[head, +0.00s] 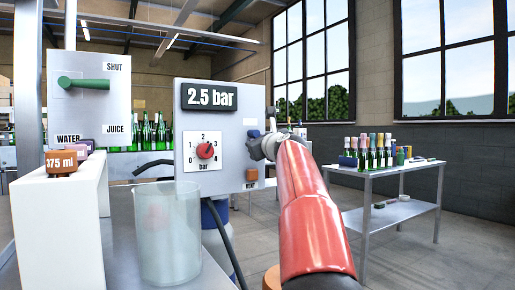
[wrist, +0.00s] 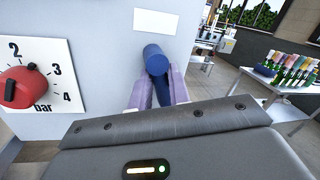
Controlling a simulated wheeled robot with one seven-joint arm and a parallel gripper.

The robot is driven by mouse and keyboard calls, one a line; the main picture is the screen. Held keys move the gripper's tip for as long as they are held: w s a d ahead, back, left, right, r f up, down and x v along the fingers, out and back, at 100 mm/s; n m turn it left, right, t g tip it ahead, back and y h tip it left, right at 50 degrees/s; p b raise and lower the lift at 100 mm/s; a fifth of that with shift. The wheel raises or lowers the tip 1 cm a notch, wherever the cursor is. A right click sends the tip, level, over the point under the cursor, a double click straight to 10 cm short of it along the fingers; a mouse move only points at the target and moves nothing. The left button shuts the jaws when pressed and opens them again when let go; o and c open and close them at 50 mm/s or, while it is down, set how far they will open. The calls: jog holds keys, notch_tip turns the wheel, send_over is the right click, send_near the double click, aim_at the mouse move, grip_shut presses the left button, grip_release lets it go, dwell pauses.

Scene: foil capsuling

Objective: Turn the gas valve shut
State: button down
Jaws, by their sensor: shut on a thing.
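The blue valve handle (wrist: 156,62) projects from the face of the grey panel box, below a white label whose writing I cannot read. In the wrist view its rounded end shows above, and the rest runs down between my two fingers. My gripper (wrist: 158,92) is shut on the handle, with one pale purple finger on each side. In the head view my gripper (head: 264,147) reaches the right side of the panel (head: 222,100), and a bit of the blue handle (head: 253,134) shows beside it. The panel's display (head: 209,97) reads 2.5 bar.
A red pressure knob (head: 205,151) is on the panel, with an orange vent button (head: 251,174) below the valve. A clear cylinder (head: 167,235) stands in front. A shut/water/juice lever (head: 83,84) is at left. A table of bottles (head: 380,172) stands at right.

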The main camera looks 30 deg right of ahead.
jog(key=shift+d+r+n+t+y+b, duration=0.3)
jog(key=shift+n+y+b, duration=0.25)
jog(key=shift+n, duration=2)
jog(key=shift+d+r+n+t+y+b, duration=0.3)
jog(key=shift+n+y+b, duration=0.25)
jog(key=shift+n, duration=1.95)
jog(key=shift+d+r+n+t+y+b, duration=0.2)
jog(key=shift+n+t+y+b, duration=0.3)
jog(key=shift+n, duration=2.35)
jog(key=c, duration=1.3)
grip_release()
jog(key=shift+s, duration=0.15)
jog(key=b+v, duration=0.4)
jog(key=v, duration=0.3)
jog(key=shift+s+b, duration=0.35)
